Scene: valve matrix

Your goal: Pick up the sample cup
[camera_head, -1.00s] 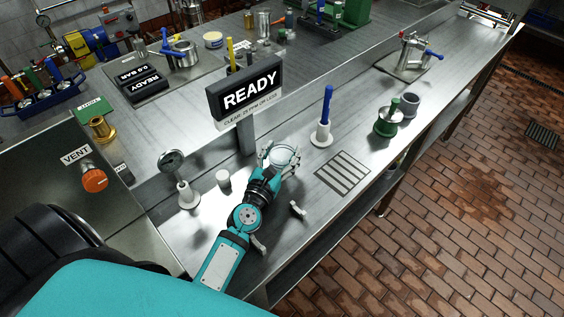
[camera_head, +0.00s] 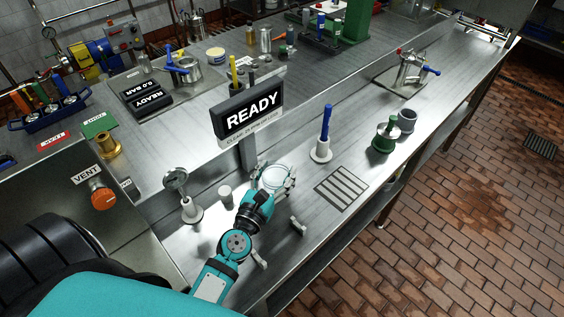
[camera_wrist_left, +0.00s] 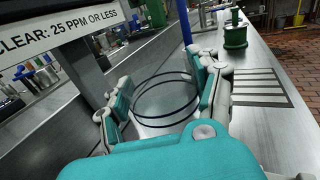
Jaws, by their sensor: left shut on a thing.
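The sample cup (camera_head: 274,178) is a clear, round glass-like cup on the steel bench, just in front of the READY sign. In the left wrist view the cup (camera_wrist_left: 166,102) stands upright, with dark rings around it. My left gripper (camera_head: 274,181) is shut on it, one white-and-teal finger on each side. It also shows in the left wrist view (camera_wrist_left: 162,100). I cannot tell whether the cup's base touches the bench. My right gripper is not in view.
The READY sign (camera_head: 248,112) stands close behind the cup.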

